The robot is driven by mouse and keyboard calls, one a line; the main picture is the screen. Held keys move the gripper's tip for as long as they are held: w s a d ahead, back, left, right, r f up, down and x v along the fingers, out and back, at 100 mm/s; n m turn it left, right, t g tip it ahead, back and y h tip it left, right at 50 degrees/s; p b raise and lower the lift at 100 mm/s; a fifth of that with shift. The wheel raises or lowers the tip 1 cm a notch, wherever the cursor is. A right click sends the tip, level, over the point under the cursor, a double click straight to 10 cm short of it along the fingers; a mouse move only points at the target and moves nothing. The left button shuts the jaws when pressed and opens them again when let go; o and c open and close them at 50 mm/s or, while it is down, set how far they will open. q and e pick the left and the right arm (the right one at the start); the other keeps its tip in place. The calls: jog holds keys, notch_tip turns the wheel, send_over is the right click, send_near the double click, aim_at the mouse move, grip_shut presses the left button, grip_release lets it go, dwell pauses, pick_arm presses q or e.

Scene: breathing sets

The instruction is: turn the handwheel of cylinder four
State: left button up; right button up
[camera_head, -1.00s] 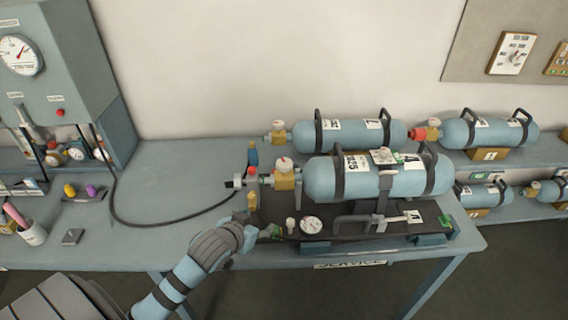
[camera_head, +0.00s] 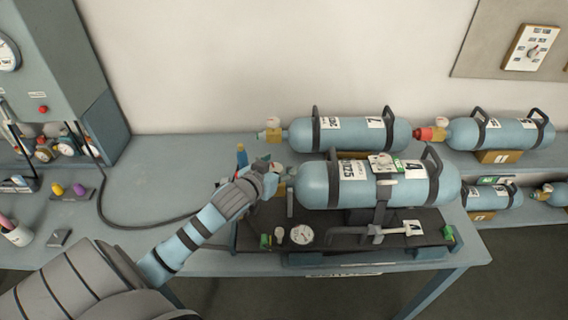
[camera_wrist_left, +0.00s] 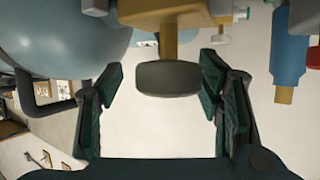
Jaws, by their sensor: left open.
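A large light-blue cylinder (camera_head: 330,186) with black handles lies in a cradle on the service bench; I take it for cylinder four, though its number is hard to read. Its valve end is at the left, mostly hidden by my left gripper (camera_head: 274,172) in the head view. In the left wrist view, the brass valve (camera_wrist_left: 155,42) carries a dark round handwheel (camera_wrist_left: 168,78). My left gripper (camera_wrist_left: 162,68) is open, with one finger on each side of the handwheel and visible gaps at both sides. My right gripper is not in view.
A round gauge (camera_head: 301,235) and a clamp lever (camera_head: 375,231) sit on the dark cradle base in front. More cylinders (camera_head: 350,134) lie on the racks behind. A black hose (camera_head: 130,224) curves across the bench at left.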

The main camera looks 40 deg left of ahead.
pick_arm(q)
jog(key=shift+s+a+r, duration=0.2)
jog(key=shift+s+r, duration=0.1)
jog(key=shift+s, duration=0.4)
jog(key=shift+c, duration=0.6)
jog(key=shift+s, duration=0.1)
jog(key=c, duration=0.3)
jog(key=shift+a+f, duration=0.1)
jog(key=c, duration=0.7)
jog(key=shift+c, duration=0.3)
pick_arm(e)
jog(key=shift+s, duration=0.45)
pick_arm(q)
jog(key=shift+h, duration=0.3)
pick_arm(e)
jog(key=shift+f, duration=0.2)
